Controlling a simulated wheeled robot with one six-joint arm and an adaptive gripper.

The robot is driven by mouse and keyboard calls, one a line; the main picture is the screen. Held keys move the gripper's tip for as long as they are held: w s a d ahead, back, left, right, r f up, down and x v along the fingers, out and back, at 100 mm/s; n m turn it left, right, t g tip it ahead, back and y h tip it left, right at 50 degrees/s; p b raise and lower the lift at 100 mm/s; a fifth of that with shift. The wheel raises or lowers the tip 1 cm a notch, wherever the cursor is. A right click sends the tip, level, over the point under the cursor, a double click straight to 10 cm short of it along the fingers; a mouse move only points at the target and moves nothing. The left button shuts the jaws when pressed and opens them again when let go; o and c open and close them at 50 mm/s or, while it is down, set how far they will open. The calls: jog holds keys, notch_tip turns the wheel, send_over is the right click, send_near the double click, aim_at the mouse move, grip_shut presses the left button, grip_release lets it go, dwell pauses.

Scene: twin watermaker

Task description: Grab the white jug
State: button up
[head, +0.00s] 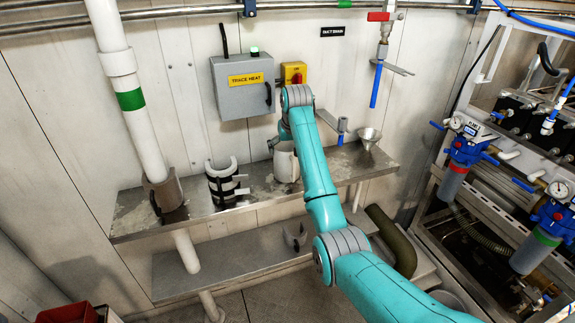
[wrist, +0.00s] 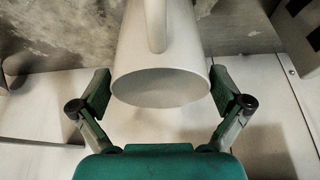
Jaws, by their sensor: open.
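The white jug (head: 285,164) stands on the upper metal shelf in the head view, partly behind my arm. In the wrist view the white jug (wrist: 178,50) fills the top middle, with its handle facing the camera and a broad round end towards me. My gripper (wrist: 160,91) is open, with one finger pad on each side of the jug's near end. Narrow gaps show between the pads and the jug, and nothing is gripped. In the head view my arm hides most of the gripper.
The upper shelf (head: 245,200) also holds a black-and-white cuff-like part (head: 222,184) to the left and a metal funnel (head: 368,136) to the right. A grey trace heat box (head: 243,86) is on the wall above. A lower shelf (head: 215,266) runs below.

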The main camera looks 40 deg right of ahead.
jog(key=shift+x, duration=1.05)
jog(key=c, duration=0.9)
jog(key=shift+r, duration=0.15)
